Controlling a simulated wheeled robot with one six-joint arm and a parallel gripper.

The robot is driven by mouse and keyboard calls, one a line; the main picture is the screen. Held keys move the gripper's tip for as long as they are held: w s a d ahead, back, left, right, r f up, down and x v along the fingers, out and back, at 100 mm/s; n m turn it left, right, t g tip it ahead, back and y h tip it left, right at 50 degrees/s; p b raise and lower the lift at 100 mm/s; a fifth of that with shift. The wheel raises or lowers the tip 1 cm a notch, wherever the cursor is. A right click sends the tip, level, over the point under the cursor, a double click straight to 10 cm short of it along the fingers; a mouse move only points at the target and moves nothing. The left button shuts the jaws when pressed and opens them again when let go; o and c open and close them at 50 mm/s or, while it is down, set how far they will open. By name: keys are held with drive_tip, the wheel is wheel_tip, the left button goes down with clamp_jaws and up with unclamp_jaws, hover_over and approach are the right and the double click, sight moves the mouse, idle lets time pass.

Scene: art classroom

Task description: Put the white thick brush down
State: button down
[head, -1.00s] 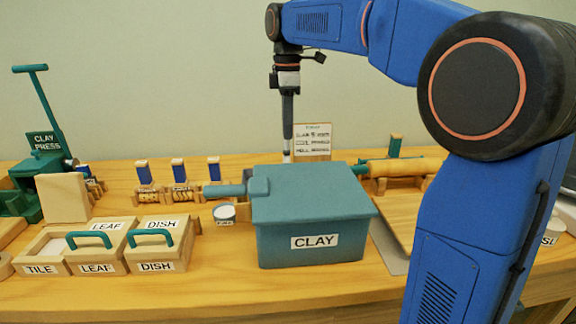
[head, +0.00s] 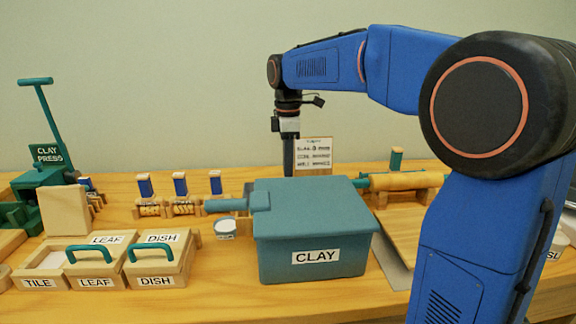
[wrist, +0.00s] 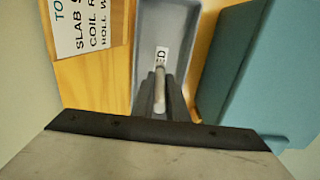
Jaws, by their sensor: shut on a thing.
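My gripper (wrist: 160,98) is shut on the white thick brush (wrist: 159,82), of which only a pale, narrow piece shows between the fingers in the wrist view. Below it in that view is a grey tray (wrist: 180,18) with a white label, partly hidden; its last letters read "ED". The brush is over the tray; I cannot tell if it touches the tray floor. In the head view my gripper points straight down behind the teal CLAY box (head: 350,215), which hides the fingertips, brush and tray.
The teal box also stands close to the right of the tray in the wrist view (wrist: 245,75). A printed card (head: 314,153) stands behind, left of the tray in the wrist view. A rolling pin (head: 405,181) lies right; LEAF and DISH boxes (head: 157,268) sit left.

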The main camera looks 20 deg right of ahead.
drive_tip(key=c, duration=1.7)
unclamp_jaws()
drive_tip(key=shift+f, duration=0.1)
drive_tip(key=shift+c, duration=0.2)
wheel_tip(320, 180, up, 12)
drive_tip(key=shift+r, duration=0.15)
